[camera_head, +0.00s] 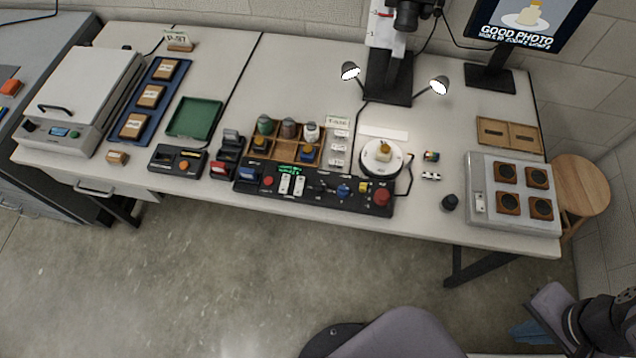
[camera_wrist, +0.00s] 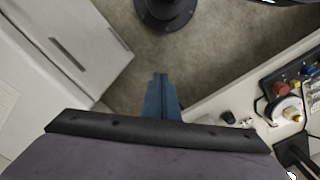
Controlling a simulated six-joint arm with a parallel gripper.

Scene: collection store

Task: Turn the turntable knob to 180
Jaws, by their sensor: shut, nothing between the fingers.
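The turntable (camera_head: 371,167) is a round white disc with a small yellowish object on it, behind the right end of a black control panel (camera_head: 225,171). The panel carries a blue knob (camera_head: 344,191), switches and a red button (camera_head: 381,196); I cannot read which control is the turntable knob. The panel's end and the turntable (camera_wrist: 292,115) also show at the right edge of the wrist view. My gripper (camera_head: 520,334) is at the lower right, off the table's front and far from the panel. Its blue fingers (camera_wrist: 161,78) are together and empty, over the floor.
A black round piece (camera_head: 450,202) stands near the table's front edge. A grey device (camera_head: 482,220) with several dark square pads is at the right end, beside a wooden stool (camera_head: 582,186). Lamps and a camera stand (camera_head: 388,82) rise behind the turntable.

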